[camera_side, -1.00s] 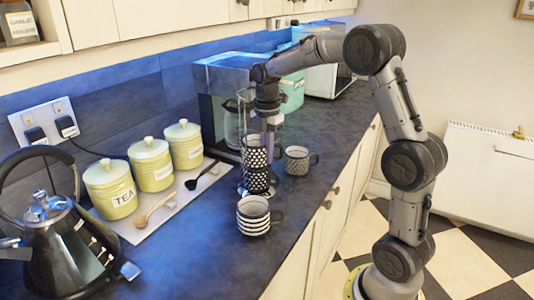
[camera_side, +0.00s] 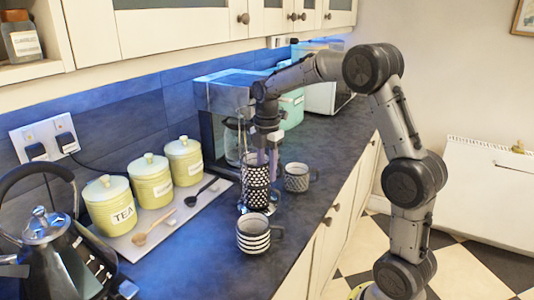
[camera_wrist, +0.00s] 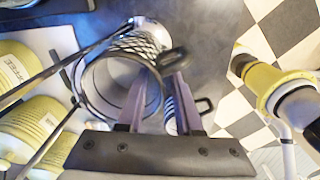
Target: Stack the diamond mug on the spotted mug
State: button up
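The diamond mug (camera_side: 257,174), black and white, sits upright on top of the black spotted mug (camera_side: 257,198), the two in one column on the counter. In the wrist view I look into the diamond mug (camera_wrist: 98,88); it hides most of the spotted mug below. My gripper (camera_side: 267,160) is at the upper mug's rim, pointing down. In the wrist view my gripper (camera_wrist: 158,75) has one finger inside the mug and the other outside its wall near the handle. The fingers stand apart and appear open.
Thin metal rods (camera_wrist: 60,70) of a stand surround the column closely. A striped mug (camera_side: 253,236) stands in front and a patterned mug (camera_side: 297,177) at right. Canisters (camera_side: 150,182), a kettle (camera_side: 48,250) and a coffee machine (camera_side: 222,95) line the wall side.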

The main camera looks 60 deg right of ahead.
aim_at(267, 184)
notch_tip(267, 184, up, 11)
jog(key=shift+f, duration=0.1)
jog(key=shift+r, duration=0.3)
jog(key=s+a+r+m+t, duration=0.2)
jog(key=s+a+m+t, duration=0.1)
jog(key=s+a+m, duration=0.55)
jog(key=s+a+f+m+t, duration=0.1)
jog(key=s+a+f+m, duration=0.2)
jog(key=s, duration=0.3)
jog(key=s+a+f+m+t, duration=0.1)
jog(key=s+a+f+m, duration=0.3)
jog(key=s, duration=0.3)
jog(key=shift+s+f+m+t, duration=0.3)
jog(key=shift+f+m, duration=0.15)
jog(key=shift+f, duration=0.2)
